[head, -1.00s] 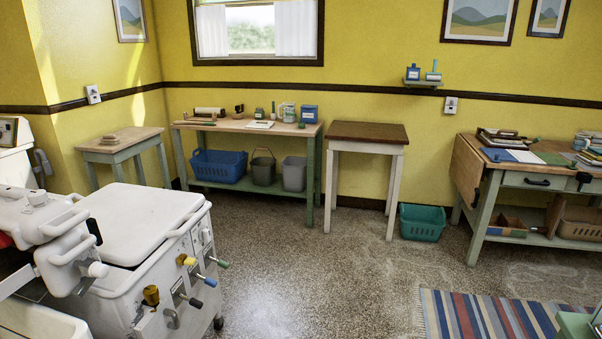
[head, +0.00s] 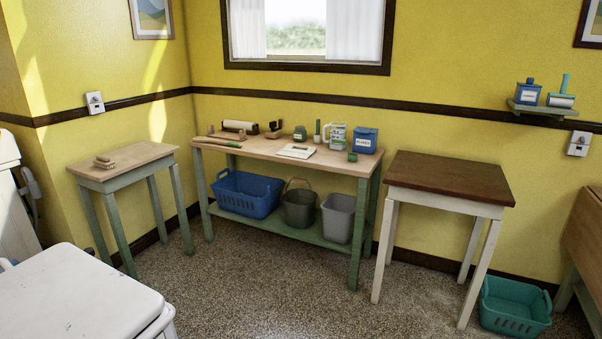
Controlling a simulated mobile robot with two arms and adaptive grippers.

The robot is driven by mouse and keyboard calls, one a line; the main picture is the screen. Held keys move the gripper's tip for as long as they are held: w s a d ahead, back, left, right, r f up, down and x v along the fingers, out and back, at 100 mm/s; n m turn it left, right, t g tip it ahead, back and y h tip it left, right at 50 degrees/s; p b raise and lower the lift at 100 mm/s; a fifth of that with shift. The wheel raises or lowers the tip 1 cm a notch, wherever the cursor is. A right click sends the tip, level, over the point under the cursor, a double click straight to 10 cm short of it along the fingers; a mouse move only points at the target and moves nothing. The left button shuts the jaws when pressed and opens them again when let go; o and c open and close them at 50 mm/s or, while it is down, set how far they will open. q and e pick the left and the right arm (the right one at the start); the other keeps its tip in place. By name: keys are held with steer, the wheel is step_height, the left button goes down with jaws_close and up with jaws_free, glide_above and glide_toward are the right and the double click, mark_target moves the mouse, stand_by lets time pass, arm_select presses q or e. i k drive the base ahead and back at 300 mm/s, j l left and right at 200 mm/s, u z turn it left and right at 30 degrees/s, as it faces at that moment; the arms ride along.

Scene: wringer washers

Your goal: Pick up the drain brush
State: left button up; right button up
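A long thin item with a wooden part and a green part (head: 220,141) lies flat near the left front edge of the wooden-topped workbench (head: 345,167). A small upright item with a green top and white base (head: 317,132) stands toward the back of the same bench. I cannot tell which of these, if either, is the drain brush; both are small in the view. Neither of my grippers shows in the head view.
The bench also holds a roller (head: 238,126), a white pad (head: 296,151) and a blue box (head: 364,140). A dark-topped table (head: 449,180) stands right of it, a small side table (head: 128,167) left. A white washer (head: 75,305) fills the lower left. Speckled floor (head: 245,285) ahead is clear.

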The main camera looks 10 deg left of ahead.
mark_target(103, 162)
steer(key=i+u, duration=0.2)
steer(key=i, duration=0.5)
steer(key=i+l+u, duration=0.25)
steer(key=i, duration=0.4)
steer(key=i+u, duration=0.2)
steer(key=u, duration=0.25)
steer(key=i+u, duration=0.25)
steer(key=u, duration=0.2)
steer(key=i+u, duration=0.2)
steer(key=u, duration=0.25)
steer(key=i+l+u, duration=0.2)
steer(key=u, duration=0.25)
steer(key=i+l+u, duration=0.2)
steer(key=u, duration=0.15)
steer(key=i+l+u, duration=0.1)
steer(key=l, duration=0.3)
steer(key=i+l, duration=0.15)
steer(key=l, duration=0.25)
steer(key=i+l+u, duration=0.15)
steer(key=l, duration=0.25)
